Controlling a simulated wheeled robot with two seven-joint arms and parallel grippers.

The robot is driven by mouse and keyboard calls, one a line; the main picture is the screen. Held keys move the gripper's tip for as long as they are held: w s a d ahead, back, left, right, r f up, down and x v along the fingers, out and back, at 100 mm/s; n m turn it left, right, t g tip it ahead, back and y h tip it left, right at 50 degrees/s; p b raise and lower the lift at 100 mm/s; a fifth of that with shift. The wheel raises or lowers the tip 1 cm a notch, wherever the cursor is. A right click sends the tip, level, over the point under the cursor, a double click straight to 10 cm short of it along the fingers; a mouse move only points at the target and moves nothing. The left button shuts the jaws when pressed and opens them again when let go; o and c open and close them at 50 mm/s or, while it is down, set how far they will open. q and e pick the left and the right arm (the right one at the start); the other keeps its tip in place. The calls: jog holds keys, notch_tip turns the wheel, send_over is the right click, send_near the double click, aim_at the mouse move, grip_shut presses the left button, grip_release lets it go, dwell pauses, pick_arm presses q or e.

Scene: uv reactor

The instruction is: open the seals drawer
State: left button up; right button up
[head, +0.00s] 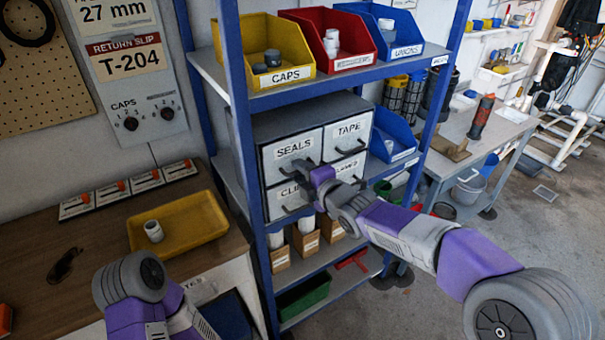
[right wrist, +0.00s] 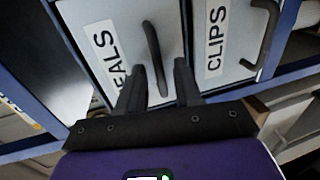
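The seals drawer (head: 283,160) is a light grey front labelled SEALS, at the upper left of a dark drawer cabinet on the blue-framed shelf. It looks closed. Its dark bar handle (right wrist: 153,58) shows in the right wrist view, beside the SEALS label. My right gripper (right wrist: 160,78) is open, with one finger on each side of the handle and a visible gap to it. I cannot tell how deep the fingers reach. In the head view the right gripper (head: 318,178) is at the drawer front, partly hiding the handle. My left gripper is out of view; only its arm shows.
The TAPE drawer (head: 345,134) is right of SEALS, and the CLIPS drawer (head: 283,195) is below it. Blue shelf posts (head: 240,130) stand close by. Bins of caps (head: 262,50) sit above. A yellow tray (head: 195,222) lies on the bench at left.

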jog(key=shift+c, duration=0.4)
grip_shut()
dwell(1.0)
